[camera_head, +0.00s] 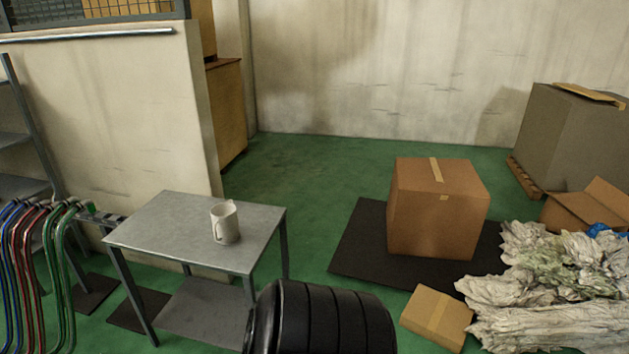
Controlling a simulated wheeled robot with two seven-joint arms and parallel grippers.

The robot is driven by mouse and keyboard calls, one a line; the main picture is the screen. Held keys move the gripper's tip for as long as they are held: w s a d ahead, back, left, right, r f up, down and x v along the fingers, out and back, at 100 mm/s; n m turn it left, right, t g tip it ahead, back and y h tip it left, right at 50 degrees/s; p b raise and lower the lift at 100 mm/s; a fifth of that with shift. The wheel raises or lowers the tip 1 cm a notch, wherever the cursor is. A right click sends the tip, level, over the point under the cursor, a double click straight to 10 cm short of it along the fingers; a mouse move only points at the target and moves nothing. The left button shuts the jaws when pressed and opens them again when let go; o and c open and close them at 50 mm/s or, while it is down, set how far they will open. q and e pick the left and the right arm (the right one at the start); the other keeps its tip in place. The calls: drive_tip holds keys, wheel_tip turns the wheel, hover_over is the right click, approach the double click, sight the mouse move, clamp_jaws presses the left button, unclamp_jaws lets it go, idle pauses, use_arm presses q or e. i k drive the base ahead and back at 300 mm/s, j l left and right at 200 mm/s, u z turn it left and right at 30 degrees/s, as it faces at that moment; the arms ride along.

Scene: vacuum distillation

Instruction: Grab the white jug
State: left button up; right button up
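The white jug (225,223) stands upright on the grey metal table (165,228), towards the right part of its top. Its handle appears to face left and towards me, though it is small in view. Nothing touches the jug. Neither of my grippers shows in the head view.
A black ribbed cylinder (320,318), possibly a tyre stack, stands in front of the table's right side. Coloured hoses or tubes (40,250) are at the left. A cardboard box (438,208) sits on a dark mat (355,250). Green floor (300,175) is clear behind the table.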

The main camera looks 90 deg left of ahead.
sight(224, 226)
drive_tip(key=u, duration=3.4)
drive_tip(key=i+z, duration=0.2)
